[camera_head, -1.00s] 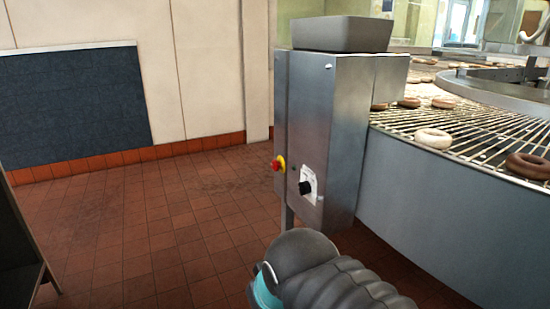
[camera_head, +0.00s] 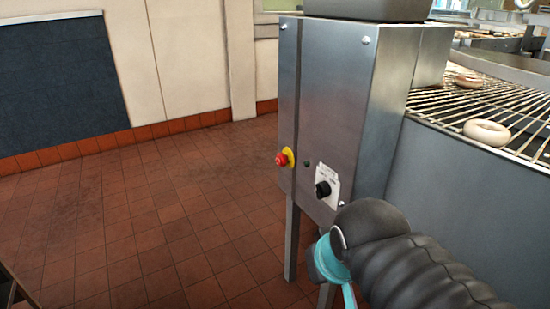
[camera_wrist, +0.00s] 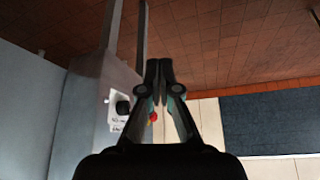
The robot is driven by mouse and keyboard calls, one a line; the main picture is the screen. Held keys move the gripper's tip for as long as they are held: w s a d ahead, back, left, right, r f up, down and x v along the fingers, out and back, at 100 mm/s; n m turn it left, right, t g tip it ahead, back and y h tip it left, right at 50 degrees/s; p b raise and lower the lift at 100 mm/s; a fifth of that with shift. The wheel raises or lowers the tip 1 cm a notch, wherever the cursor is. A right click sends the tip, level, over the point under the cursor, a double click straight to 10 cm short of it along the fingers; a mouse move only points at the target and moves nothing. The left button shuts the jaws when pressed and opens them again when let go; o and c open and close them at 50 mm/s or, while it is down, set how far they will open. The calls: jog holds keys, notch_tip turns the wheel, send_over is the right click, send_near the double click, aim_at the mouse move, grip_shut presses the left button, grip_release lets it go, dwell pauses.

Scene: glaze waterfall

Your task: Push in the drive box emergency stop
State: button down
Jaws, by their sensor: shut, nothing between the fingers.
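The steel drive box (camera_head: 335,105) stands on legs in the middle of the head view. Its emergency stop (camera_head: 281,159), a red button on a yellow base, sticks out of the left part of its front. In the wrist view the emergency stop (camera_wrist: 152,117) is small and partly covered by a finger. My gripper (camera_wrist: 158,64) shows in the wrist view with its fingers together and nothing between them. It appears apart from the button. In the head view my arm is at the lower right and the fingertips are hidden.
A black rotary knob (camera_head: 322,189) on a white plate sits right of the emergency stop. A wire conveyor (camera_head: 480,105) carrying doughnuts (camera_head: 487,132) adjoins the box on the right. Open tiled floor (camera_head: 150,215) lies to the left. A dark panel (camera_head: 60,80) is on the wall.

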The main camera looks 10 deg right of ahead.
aim_at(279, 161)
jog(key=w+a+r+h+b, duration=0.1)
jog(key=w+a+r+b, duration=0.1)
jog(key=w, duration=0.9)
jog(key=w+a+r+n+h+b, duration=0.1)
jog(key=w+a+r+b, duration=0.1)
jog(key=w, duration=0.9)
jog(key=w+a+r+n+h+b, duration=0.1)
jog(key=w+a+r+h+b, duration=0.1)
jog(key=w, duration=0.9)
jog(key=r+b, duration=0.1)
jog(key=b, duration=0.1)
jog(key=shift+w+a+t+b, duration=0.2)
jog(key=shift+w+t+b, duration=0.05)
jog(key=shift+t+b, duration=0.1)
jog(key=w+d+f+b, duration=0.2)
jog(key=w+d+f, duration=0.4)
jog(key=d+f, duration=0.1)
jog(key=shift+f, duration=0.5)
jog(key=shift+w+d, duration=0.1)
jog(key=shift+d, duration=0.05)
